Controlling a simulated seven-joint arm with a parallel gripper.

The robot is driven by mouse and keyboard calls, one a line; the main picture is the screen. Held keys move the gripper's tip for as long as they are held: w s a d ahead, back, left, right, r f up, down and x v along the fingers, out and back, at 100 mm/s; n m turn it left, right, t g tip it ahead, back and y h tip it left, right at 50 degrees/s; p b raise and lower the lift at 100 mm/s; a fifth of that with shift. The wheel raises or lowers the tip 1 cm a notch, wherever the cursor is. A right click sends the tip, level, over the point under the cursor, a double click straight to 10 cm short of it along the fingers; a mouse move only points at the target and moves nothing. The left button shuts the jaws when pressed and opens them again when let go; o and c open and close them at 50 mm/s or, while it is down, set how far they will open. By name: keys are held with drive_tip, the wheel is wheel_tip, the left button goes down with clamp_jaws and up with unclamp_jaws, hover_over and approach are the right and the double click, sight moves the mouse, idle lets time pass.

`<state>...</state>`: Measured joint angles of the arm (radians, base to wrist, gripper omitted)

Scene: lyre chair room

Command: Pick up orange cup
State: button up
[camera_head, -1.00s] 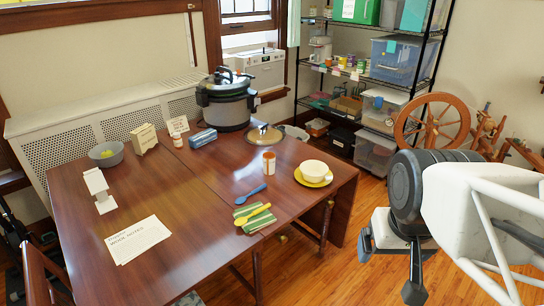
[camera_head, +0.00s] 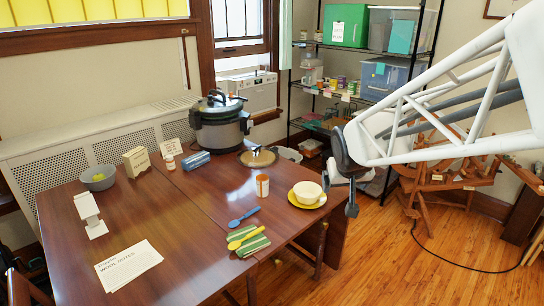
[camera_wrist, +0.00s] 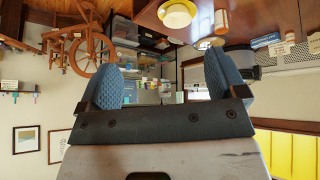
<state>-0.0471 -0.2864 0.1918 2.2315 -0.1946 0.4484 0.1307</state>
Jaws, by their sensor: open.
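A cream cup (camera_head: 307,190) stands upright on a yellow saucer (camera_head: 293,199) near the right edge of the wooden table (camera_head: 190,225). A small orange-and-white cylinder (camera_head: 262,186) stands left of it; I cannot tell whether it is a cup. No plainly all-orange cup shows. In the wrist view, the cup (camera_wrist: 176,16) and the cylinder (camera_wrist: 221,22) appear upside down near the top. My gripper (camera_wrist: 163,80) is open and empty, its two blue pads wide apart. In the head view, my gripper (camera_head: 350,192) is right of the cup, apart from it, partly hidden by my arm.
A pot lid (camera_head: 258,157) and a large cooker (camera_head: 220,122) stand behind. Shelves (camera_head: 365,50) and a spinning wheel (camera_head: 440,165) are beyond the table's right side.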

drive_tip(key=w+a+f+n+t+y, duration=0.1)
drive_tip(key=w+a+f, duration=0.2)
drive_tip(key=w, duration=0.6)
drive_tip(key=w+a+f+t, duration=0.1)
drive_tip(key=w+a+f, duration=0.15)
drive_tip(key=w, duration=0.55)
drive_tip(key=w+a+f+n+t+y, duration=0.15)
drive_tip(key=w+f, duration=0.25)
drive_tip(key=w, duration=0.5)
drive_tip(key=n+t+y, duration=0.2)
drive_tip(key=y, duration=0.3)
approach(262, 179)
drive_tip(key=shift+s+a+r+h, duration=0.25)
drive_tip(key=shift+s+a+r, duration=0.2)
drive_tip(key=shift+a, duration=0.15)
drive_tip(key=shift+x, duration=1.3)
drive_tip(key=shift+x, duration=2.6)
